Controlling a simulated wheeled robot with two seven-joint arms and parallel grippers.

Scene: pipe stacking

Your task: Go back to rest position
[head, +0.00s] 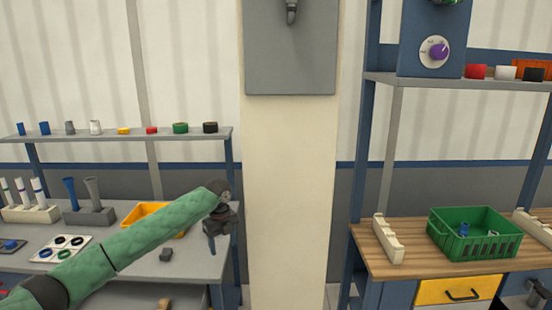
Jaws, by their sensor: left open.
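My left arm reaches in from the left in a green sleeve, over the grey table (190,268). Its gripper (221,236) is at the table's right end, in front of the pillar's left side; it is open, and I see nothing held in it. A small dark shape (538,292) at the bottom right edge looks like part of my right gripper; its fingers are not clear. A green crate (470,248) with a blue and a grey pipe piece inside stands on the wooden table (410,262) at right, away from the left gripper.
A pale pillar (290,200) stands between the tables. An orange-yellow tray (140,212), a pipe holder (90,217) and a white plate with rings (62,247) sit on the grey table. A cream rack (388,240) stands left of the crate. A shelf (120,134) carries several small parts.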

